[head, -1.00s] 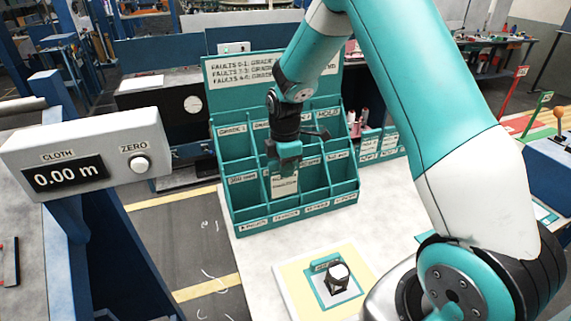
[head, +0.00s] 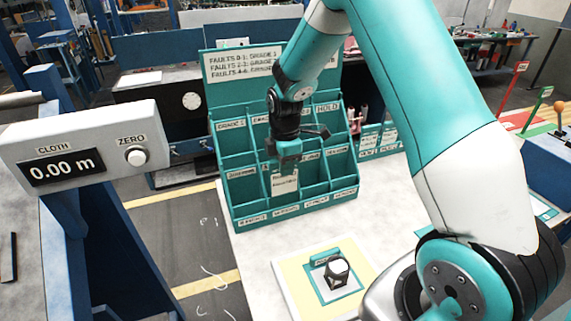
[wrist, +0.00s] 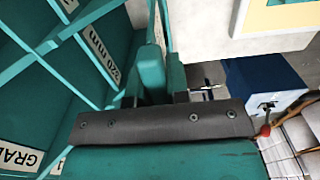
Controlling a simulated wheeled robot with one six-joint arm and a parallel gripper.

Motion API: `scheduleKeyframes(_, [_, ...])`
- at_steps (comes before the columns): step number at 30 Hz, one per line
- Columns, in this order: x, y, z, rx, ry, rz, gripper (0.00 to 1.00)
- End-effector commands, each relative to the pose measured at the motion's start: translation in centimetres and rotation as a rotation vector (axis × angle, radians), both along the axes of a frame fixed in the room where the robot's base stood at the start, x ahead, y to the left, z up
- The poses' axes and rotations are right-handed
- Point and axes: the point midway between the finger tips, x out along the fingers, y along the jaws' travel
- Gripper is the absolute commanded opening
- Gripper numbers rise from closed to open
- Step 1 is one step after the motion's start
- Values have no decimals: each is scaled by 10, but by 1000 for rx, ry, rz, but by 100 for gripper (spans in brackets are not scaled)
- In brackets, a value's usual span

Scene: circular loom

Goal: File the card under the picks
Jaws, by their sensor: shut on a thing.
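My gripper (head: 287,158) is shut on a pale printed card (head: 284,184), which hangs below the fingers. The card is in front of the second column from the left of the teal pigeonhole rack (head: 290,212), about level with the lower pockets. I cannot tell whether its lower edge is inside a pocket. The rack's bottom row has small white labels, too small to read surely. In the wrist view, my gripper's fingers (wrist: 150,75) are close together beside the rack's dividers (wrist: 75,45); the card does not show clearly there.
A sign board listing faults and grades (head: 270,65) stands behind the rack. A black stamp-like object (head: 338,271) sits on a cream mat (head: 300,295) in front. The cloth meter (head: 90,150) reads 0.00 m at left. The pale table is clear between rack and mat.

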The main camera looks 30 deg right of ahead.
Motion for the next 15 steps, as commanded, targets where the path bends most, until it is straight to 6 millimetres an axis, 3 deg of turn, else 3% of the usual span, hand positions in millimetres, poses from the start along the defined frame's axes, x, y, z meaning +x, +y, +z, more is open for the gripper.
scheduleKeyframes(15, [0, 0, -15, 0, 0, 0, 0])
